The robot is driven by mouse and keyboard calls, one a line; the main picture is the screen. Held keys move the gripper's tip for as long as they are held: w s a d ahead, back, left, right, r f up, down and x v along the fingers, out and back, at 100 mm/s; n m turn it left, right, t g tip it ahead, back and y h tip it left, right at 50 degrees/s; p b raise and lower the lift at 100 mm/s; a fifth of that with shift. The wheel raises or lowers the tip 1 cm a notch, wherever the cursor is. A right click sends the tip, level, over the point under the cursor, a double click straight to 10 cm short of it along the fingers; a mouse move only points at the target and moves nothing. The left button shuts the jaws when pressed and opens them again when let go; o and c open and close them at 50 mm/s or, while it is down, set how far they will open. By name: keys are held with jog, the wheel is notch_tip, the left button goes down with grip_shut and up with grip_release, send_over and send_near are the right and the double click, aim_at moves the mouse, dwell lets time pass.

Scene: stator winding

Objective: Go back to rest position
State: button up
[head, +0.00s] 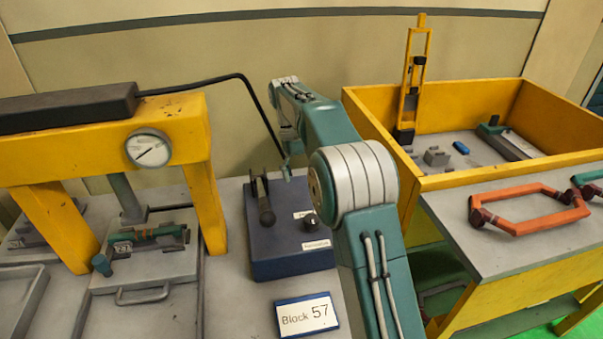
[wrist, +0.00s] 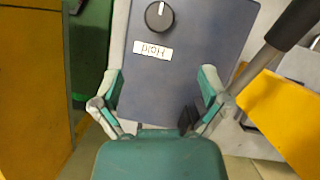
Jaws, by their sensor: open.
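My gripper (wrist: 158,95) is open and empty in the wrist view, its two fingers spread wide over the dark blue control box (wrist: 185,60). In the head view my arm reaches up and bends over, and the small visible part of my gripper (head: 287,168) hangs above the back of the control box (head: 290,265). The rest of my gripper is hidden behind my arm there. The box carries a lever (head: 265,207) and a black knob (head: 311,221). The knob also shows in the wrist view (wrist: 159,15) above an upside-down label reading "Hold".
A yellow-walled bin (head: 470,180) stands right, with an orange frame (head: 530,208) on the grey ledge. A "Block 57" sign (head: 307,315) lies in front.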

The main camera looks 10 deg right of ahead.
jog(key=s+d+r+m+t, duration=0.1)
jog(key=s+r+t, duration=0.3)
jog(key=s+r, duration=0.8)
jog(key=s+f+m+t, duration=0.1)
jog(key=s+f+t, duration=0.2)
jog(key=s, duration=0.7)
jog(key=s+f+m+t+y, duration=0.1)
jog(key=s+f+t, duration=0.1)
jog(key=s, duration=0.8)
jog(key=shift+s+d+f+t, duration=0.25)
jog(key=shift+s+f+t, duration=0.15)
jog(key=shift+f, duration=0.35)
jog(key=shift+w, duration=0.1)
